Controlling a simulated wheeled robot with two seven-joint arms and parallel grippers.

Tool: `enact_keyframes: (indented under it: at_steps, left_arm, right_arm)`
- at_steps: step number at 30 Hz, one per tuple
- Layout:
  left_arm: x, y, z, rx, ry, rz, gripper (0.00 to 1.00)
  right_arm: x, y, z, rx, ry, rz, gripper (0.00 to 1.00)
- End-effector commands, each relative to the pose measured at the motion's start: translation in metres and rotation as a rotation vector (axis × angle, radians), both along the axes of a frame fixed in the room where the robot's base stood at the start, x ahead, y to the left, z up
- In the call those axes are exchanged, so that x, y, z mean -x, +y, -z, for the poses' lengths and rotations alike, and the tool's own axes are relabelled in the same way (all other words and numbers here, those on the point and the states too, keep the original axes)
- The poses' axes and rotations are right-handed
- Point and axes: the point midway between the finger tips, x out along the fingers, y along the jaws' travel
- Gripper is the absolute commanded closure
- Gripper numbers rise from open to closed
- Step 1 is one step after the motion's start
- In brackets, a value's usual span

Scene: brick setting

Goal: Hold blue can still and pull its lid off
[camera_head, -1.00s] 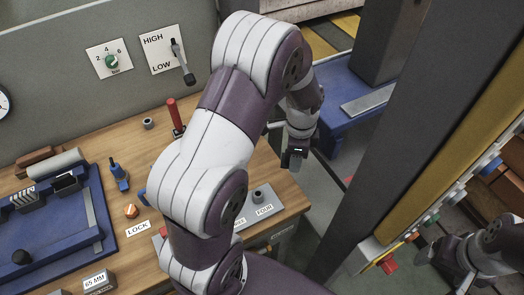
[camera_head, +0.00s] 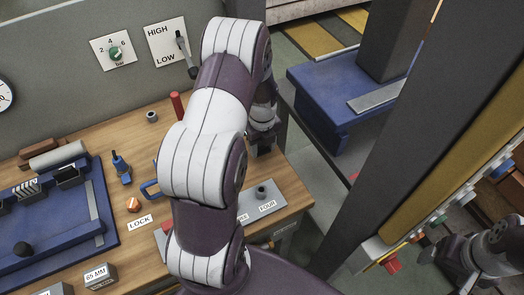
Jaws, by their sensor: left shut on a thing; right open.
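No blue can with a lid shows clearly. A small blue object with a dark top (camera_head: 121,168) stands on the bench. A blue loop (camera_head: 150,189), like a handle, shows at the edge of my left arm, which may hide the rest of it. My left gripper (camera_head: 262,148) is beyond my forearm, over the bench's right edge. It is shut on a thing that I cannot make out. My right gripper (camera_head: 426,257) is at the lower right, open and empty, far from the bench objects.
A red-handled lever (camera_head: 175,105) stands behind my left arm. A blue tray (camera_head: 103,215) with parts is at the left. A dark post (camera_head: 400,130) stands between my grippers.

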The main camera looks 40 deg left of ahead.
Motion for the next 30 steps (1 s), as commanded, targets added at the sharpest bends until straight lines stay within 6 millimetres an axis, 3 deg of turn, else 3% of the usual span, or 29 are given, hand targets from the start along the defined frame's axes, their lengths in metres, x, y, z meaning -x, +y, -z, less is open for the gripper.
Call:
enact_keyframes:
  at_steps: [6,18,19,21,30]
  left_arm:
    - [0.0,0.001,0.035,0.001,0.002,-0.001,0.87]
    - [0.0,0.0,0.044,0.0,0.001,-0.001,0.87]
    - [0.0,0.0,0.042,0.0,0.001,-0.001,0.41]
    - [0.0,0.0,0.042,0.0,0.001,-0.001,0.25]
    - [0.0,0.0,0.037,0.0,0.0,-0.001,0.25]
  right_arm:
    - [0.0,0.0,-0.008,0.0,0.0,0.0,0.19]
    - [0.0,0.0,-0.003,0.0,0.0,0.0,0.19]
    - [0.0,0.0,-0.004,0.0,0.0,0.0,0.19]
    - [0.0,0.0,-0.005,0.0,0.0,0.0,0.19]
    - [0.0,0.0,-0.008,0.0,0.0,0.0,0.19]
